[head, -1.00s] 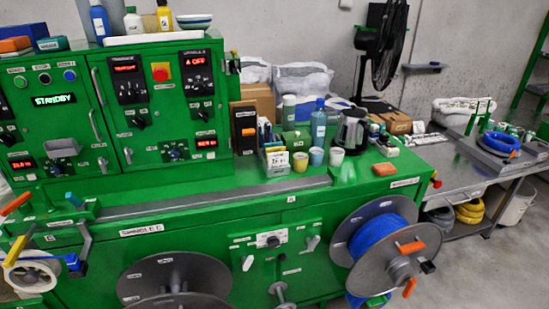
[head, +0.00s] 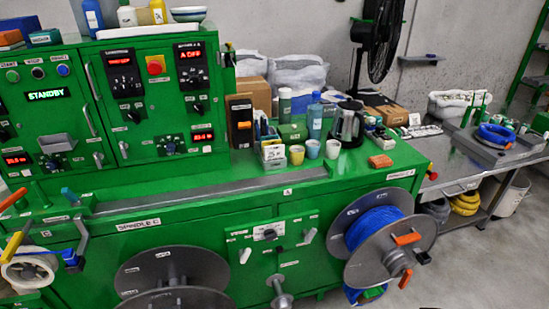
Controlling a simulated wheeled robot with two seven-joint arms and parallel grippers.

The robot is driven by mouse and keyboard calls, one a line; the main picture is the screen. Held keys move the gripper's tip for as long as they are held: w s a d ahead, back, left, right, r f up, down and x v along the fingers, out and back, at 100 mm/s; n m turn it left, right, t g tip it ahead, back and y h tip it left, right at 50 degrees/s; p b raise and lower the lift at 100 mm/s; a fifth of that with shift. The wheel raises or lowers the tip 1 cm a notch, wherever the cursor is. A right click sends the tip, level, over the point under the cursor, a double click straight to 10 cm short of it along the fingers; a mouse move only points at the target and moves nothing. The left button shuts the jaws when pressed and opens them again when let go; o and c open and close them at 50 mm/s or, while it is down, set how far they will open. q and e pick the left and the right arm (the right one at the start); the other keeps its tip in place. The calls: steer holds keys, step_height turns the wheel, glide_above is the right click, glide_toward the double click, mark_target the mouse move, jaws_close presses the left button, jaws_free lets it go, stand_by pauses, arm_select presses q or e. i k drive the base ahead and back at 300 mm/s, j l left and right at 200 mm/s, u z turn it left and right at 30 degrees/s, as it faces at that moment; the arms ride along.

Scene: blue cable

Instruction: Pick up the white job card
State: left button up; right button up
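I cannot pick out the white job card for certain. A small rack (head: 273,161) on the green machine's top ledge holds several upright cards or papers, with a pale front bearing small print. Whether one of them is the job card is too small to tell. Neither of my grippers is in view.
A blue cable spool (head: 375,229) sticks out of the machine's front. A metal table (head: 462,172) stands at right.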

mark_target(277, 152)
steer(key=i+l+z, duration=0.2)
steer(key=i+z, duration=0.2)
steer(key=i, duration=0.35)
steer(key=i+z, duration=0.45)
steer(key=i, duration=0.3)
